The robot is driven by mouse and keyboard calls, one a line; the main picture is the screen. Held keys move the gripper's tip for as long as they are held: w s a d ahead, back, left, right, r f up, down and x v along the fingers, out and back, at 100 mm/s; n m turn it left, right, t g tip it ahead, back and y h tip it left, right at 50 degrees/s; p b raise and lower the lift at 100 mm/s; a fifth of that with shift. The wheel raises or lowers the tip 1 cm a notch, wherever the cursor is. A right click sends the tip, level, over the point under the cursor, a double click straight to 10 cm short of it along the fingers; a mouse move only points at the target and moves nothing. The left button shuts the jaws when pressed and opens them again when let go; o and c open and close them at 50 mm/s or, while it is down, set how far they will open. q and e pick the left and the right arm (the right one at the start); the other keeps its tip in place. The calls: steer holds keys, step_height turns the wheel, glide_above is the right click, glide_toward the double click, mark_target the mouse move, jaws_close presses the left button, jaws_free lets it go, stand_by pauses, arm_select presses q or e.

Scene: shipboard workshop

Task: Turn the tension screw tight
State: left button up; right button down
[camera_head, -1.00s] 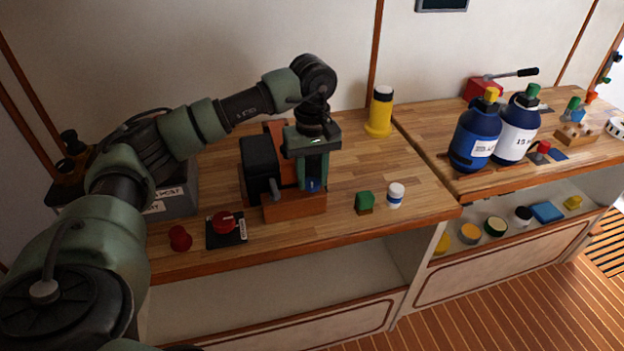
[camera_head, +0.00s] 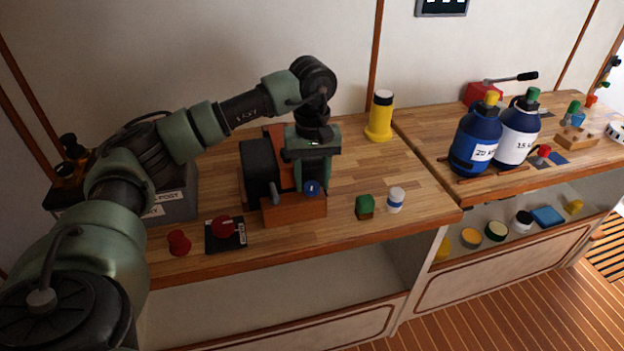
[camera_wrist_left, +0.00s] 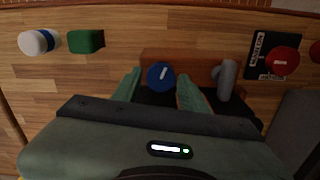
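A blue round knob with a white line across its face (camera_head: 311,188) sits at the front of the dark machine on an orange-brown wooden block (camera_head: 295,209). I take it to be the tension screw. It also shows in the left wrist view (camera_wrist_left: 161,76), its white line slightly tilted from upright. My left gripper (camera_head: 312,170) points down at the machine, just above and behind the knob. In the wrist view its two fingers (camera_wrist_left: 160,83) are apart, one on each side of the knob, with small gaps visible. Whether the fingertips reach knob depth is unclear. My right gripper is not in view.
Left of the machine are a red knob on a black labelled plate (camera_head: 225,232) and a red button (camera_head: 179,243). Right are a green block (camera_head: 365,206), a white-and-blue jar (camera_head: 396,200) and a yellow cylinder (camera_head: 380,116). Blue bottles (camera_head: 474,140) stand on the right bench.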

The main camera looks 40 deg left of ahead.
mark_target(312, 186)
arm_select(q)
step_height(312, 186, up, 8)
steer(key=shift+f+b, duration=0.15)
steer(key=shift+b, duration=0.25)
stand_by(0.6)
